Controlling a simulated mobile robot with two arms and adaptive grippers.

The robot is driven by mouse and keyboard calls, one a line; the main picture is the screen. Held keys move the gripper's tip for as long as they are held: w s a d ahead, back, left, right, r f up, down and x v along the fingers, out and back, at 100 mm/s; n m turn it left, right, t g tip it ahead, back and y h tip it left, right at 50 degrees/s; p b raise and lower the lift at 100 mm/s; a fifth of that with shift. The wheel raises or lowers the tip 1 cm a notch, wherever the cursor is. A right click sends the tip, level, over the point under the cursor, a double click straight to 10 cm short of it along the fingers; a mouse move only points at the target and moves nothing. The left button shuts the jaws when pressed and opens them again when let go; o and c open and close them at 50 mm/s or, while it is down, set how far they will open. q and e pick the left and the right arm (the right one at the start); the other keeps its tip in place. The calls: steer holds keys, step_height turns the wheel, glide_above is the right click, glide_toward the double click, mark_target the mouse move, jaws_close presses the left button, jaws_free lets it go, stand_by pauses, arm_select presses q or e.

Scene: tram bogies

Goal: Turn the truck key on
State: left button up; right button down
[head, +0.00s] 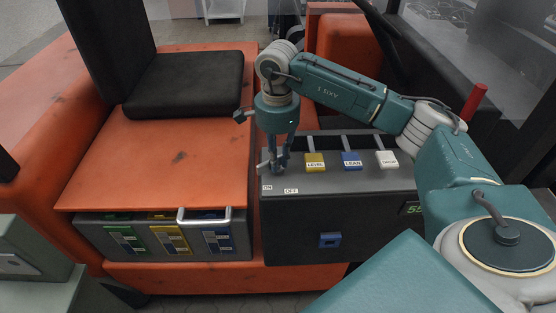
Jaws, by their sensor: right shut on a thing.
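My right gripper (275,166) points down at the left end of the dark control box (335,210). It is shut on the truck key, a small piece mostly hidden by the fingers. Just in front of the fingers are a white ON label (267,187) and, to its right, a white OFF label (291,190). Which label the key points to cannot be told. My left gripper is not in view.
Levers marked LEVEL (315,161), LEAN (351,160) and a white one (387,159) stand right of the gripper. A black seat (185,85) is on the orange deck (170,160) at left. A red-handled lever (474,101) stands at right.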

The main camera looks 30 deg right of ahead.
steer(key=shift+r, duration=0.1)
stand_by(0.4)
steer(key=c, duration=1.7)
jaws_free()
steer(key=shift+o, duration=0.2)
step_height(320, 180, up, 12)
